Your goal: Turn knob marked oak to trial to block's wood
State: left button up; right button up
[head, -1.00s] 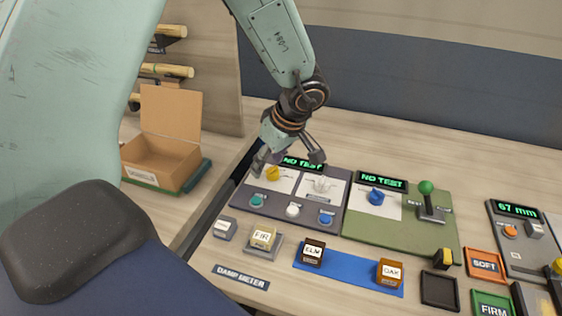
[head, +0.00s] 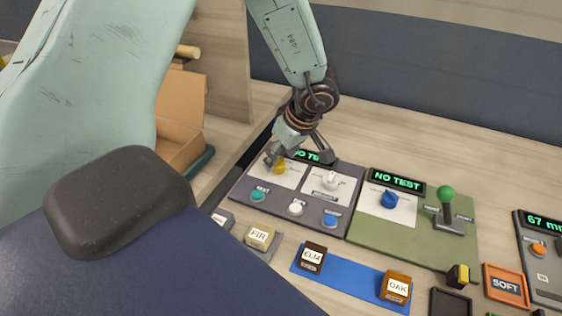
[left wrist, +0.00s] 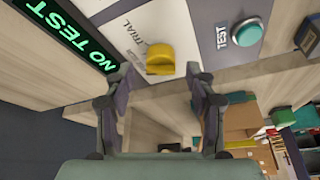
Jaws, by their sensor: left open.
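My left gripper (head: 298,158) is open above the back left of the dark test panel (head: 293,221). In the left wrist view its two fingers are apart with nothing between them, and the yellow knob (left wrist: 160,58) lies just beyond their tips. The yellow knob (head: 279,167) sits on a white plate; "TRIAL" is readable beside it in the wrist view. A white knob (head: 331,181) and a blue knob (head: 389,199) stand to the right; their small labels are unreadable. The FIR block (head: 259,237) is on a grey stand; the ELM block (head: 313,256) and OAK block (head: 396,288) are on a blue strip.
Displays read "NO TEST" (head: 397,181). Teal (head: 257,195), white (head: 296,208) and blue (head: 330,221) buttons line the panel front. A green-topped lever (head: 446,207) stands on the green panel. An open cardboard box (head: 182,145) is at the left. Bare bench lies behind the panels.

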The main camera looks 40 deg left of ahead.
pick_arm(q)
jog(key=shift+a+f, duration=0.25)
jog(key=shift+f, duration=0.6)
jog(key=shift+s+d, duration=0.1)
jog(key=shift+s, duration=0.05)
jog(key=shift+w+a+f, duration=0.1)
jog(key=shift+w+a, duration=0.1)
jog(key=shift+c, duration=0.6)
jog(key=shift+s+d, duration=0.1)
jog(key=shift+d, duration=0.05)
jog(key=c, duration=1)
